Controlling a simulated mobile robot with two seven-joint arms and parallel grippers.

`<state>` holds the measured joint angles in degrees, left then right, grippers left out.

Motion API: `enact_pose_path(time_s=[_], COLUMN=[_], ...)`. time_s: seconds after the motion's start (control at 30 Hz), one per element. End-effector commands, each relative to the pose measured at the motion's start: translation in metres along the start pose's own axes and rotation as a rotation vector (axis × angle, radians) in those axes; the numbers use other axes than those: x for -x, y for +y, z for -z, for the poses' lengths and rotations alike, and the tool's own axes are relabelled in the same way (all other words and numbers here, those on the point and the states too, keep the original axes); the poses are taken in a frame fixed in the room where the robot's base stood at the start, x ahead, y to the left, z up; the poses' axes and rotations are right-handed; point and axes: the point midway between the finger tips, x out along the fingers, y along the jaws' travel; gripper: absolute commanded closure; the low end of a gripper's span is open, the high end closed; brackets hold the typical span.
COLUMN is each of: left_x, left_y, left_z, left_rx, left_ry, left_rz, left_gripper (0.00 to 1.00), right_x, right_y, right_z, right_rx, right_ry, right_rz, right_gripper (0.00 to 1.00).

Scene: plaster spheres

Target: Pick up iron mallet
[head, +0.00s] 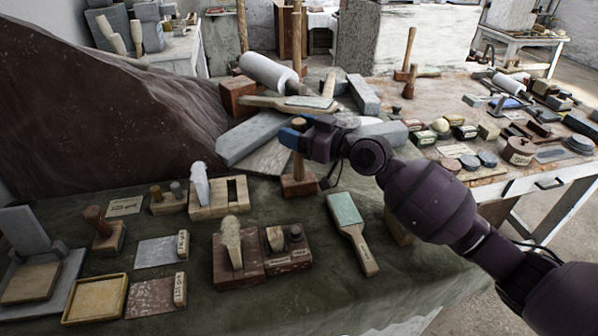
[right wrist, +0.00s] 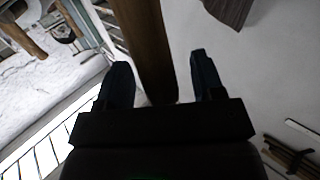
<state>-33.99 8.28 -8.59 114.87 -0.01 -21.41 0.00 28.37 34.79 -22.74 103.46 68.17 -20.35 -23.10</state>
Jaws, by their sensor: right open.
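I cannot tell for certain which thing is the iron mallet. An upright wooden handle (head: 299,167) rises from a reddish-brown block (head: 299,186) on the dark cloth, and its pale top shows just above my gripper. My right gripper (head: 291,138) is open at this handle's upper part and hides some of it. In the right wrist view, a brown wooden shaft (right wrist: 150,45) reaches down between the two open fingers of my right gripper (right wrist: 160,85), with gaps at the sides. No iron head is clear in either view. My left gripper is not in view.
Grey stone slabs (head: 252,138) and a white roller (head: 268,73) lie behind the gripper. A green-faced paddle (head: 345,212) lies in front, to the right. Several labelled tools and blocks cover the cloth at left. A second table (head: 450,88) at right holds many small items.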

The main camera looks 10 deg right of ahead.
Motion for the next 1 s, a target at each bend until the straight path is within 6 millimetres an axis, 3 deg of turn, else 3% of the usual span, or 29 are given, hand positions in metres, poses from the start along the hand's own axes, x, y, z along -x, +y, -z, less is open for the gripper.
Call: enact_pose_path(time_s=[0.13, 0.4, 0.73, 1.0], left_x=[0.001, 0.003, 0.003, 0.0], left_y=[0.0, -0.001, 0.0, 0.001], left_z=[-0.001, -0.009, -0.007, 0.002], left_rx=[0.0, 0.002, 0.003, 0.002], left_ry=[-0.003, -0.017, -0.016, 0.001], left_rz=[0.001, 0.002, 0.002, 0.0], left_gripper=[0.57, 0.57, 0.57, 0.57], right_x=[-0.013, -0.015, -0.015, -0.015], right_y=[0.0, 0.0, 0.0, 0.0], right_z=[0.0, -0.001, -0.001, 0.004], right_rx=[0.0, 0.0, 0.0, 0.003], right_ry=[0.0, -0.002, -0.001, 0.006], right_rz=[0.0, -0.001, -0.001, -0.001], right_gripper=[0.38, 0.38, 0.89, 0.9])
